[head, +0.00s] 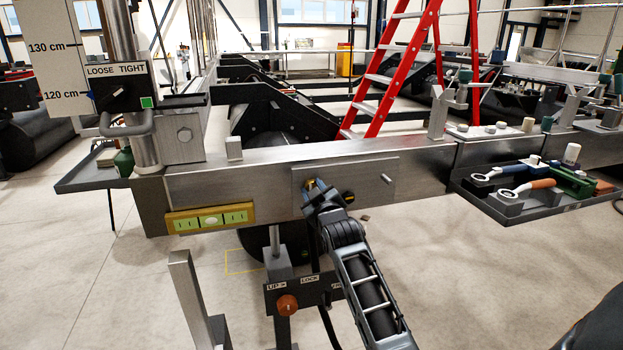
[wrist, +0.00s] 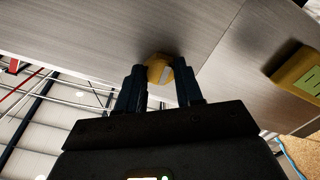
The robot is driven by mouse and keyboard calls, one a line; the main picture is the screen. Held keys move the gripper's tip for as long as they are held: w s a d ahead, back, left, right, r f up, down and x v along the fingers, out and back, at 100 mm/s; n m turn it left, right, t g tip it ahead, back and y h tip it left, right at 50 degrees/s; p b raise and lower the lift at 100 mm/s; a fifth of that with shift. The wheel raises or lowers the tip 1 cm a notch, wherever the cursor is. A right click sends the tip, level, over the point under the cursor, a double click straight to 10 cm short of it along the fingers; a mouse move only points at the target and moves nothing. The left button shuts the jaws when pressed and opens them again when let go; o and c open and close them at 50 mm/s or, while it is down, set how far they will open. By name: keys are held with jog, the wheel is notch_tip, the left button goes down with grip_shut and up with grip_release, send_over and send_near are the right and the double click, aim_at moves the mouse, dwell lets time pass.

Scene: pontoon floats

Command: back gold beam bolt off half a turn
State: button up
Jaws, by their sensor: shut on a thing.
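The gold beam bolt (wrist: 158,68) shows in the wrist view as a gold head against the grey metal beam. My gripper (wrist: 160,88) has its two dark fingers on either side of the bolt head and is shut on it. In the head view my gripper (head: 318,196) reaches up to the plate on the beam's front face (head: 240,183). There the fingers and wrist mostly hide the bolt; only a bit of gold shows.
A yellow spirit level (head: 210,219) is on the beam's lower left. A post with an orange knob (head: 288,304) and UP and LOCK labels stands below my gripper. A tool tray (head: 530,205) with wrenches hangs at right. A red ladder (head: 390,70) stands behind the beam.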

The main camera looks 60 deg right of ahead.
jog(key=n+p, duration=0.1)
jog(key=n, duration=0.1)
jog(key=n+p, duration=0.2)
jog(key=shift+r+n, duration=0.2)
jog(key=shift+n, duration=0.2)
jog(key=shift+f+n+p, duration=0.25)
jog(key=shift+n+p, duration=0.25)
jog(key=shift+n, duration=0.3)
jog(key=shift+r+n+p, duration=0.25)
jog(key=shift+n+p, duration=0.65)
jog(key=shift+p, duration=0.05)
jog(key=n+p, duration=0.1)
jog(key=n, duration=0.2)
jog(key=shift+a+p, duration=0.1)
jog(key=shift+p, duration=0.25)
jog(key=o, duration=0.5)
jog(key=shift+f+n, duration=0.15)
jog(key=shift+n, duration=0.85)
jog(key=o, duration=0.4)
jog(key=shift+f, duration=0.1)
